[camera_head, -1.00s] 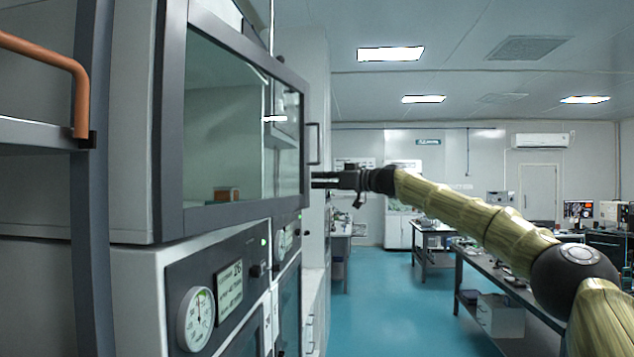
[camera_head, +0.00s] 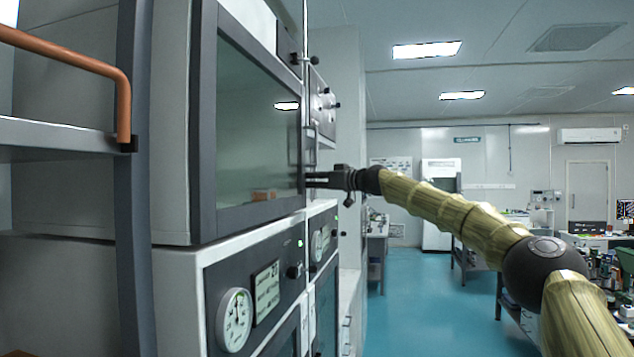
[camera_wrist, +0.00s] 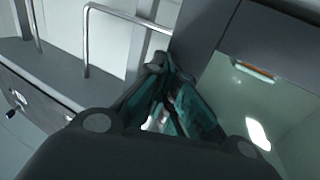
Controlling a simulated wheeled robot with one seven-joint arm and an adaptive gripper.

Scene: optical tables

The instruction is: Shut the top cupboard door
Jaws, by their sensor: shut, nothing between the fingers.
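The top cupboard door (camera_head: 252,120) is a glass pane in a dark frame on the upper cabinet at left. It lies close to the cabinet front; I cannot tell whether a small gap is left. Its handle (camera_head: 311,150) is at its right edge, partly behind the frame. My gripper (camera_head: 314,180) is shut and empty, its fingertips at the door's right edge below the handle. I cannot tell whether they touch. In the wrist view my shut fingers (camera_wrist: 165,100) are beside the dark door frame (camera_wrist: 206,25), with glass to the right.
A lower unit with a round gauge (camera_head: 234,320) stands under the cupboard. A rack with an orange bar (camera_head: 70,52) is at the near left. A control panel (camera_head: 322,105) is beyond the door. Open blue floor (camera_head: 415,310) lies to the right, with benches further back.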

